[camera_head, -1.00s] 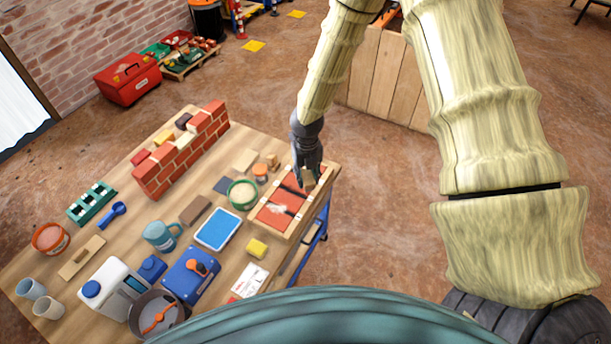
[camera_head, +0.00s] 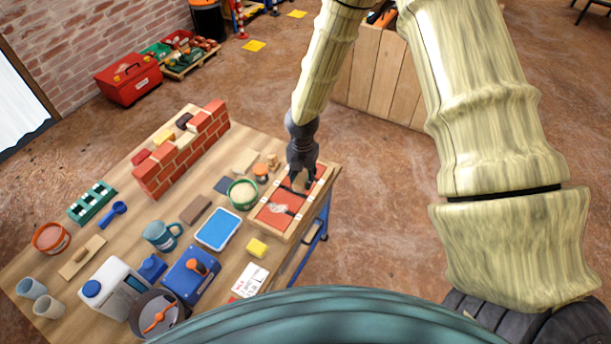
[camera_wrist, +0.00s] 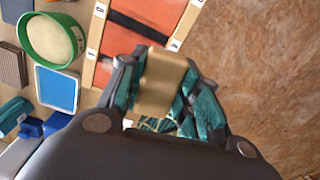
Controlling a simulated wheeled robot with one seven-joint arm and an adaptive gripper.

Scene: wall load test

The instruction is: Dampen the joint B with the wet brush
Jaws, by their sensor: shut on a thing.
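My gripper (camera_head: 303,182) is shut on a tan, block-like piece (camera_wrist: 164,80), which I take to be the brush; its bristles are not clear to see. In the head view my gripper is over the far part of a wood-framed panel (camera_head: 263,228) of red bricks with dark joints. One dark joint (camera_wrist: 138,27) runs across the panel in the wrist view, just beyond the held piece. The frame carries small letter labels, too small to read surely, so I cannot tell which joint is B. Whether the brush touches the panel is hidden.
A small brick wall (camera_head: 182,152) stands at the table's far side. Open floor (camera_head: 375,235) lies right of the table.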

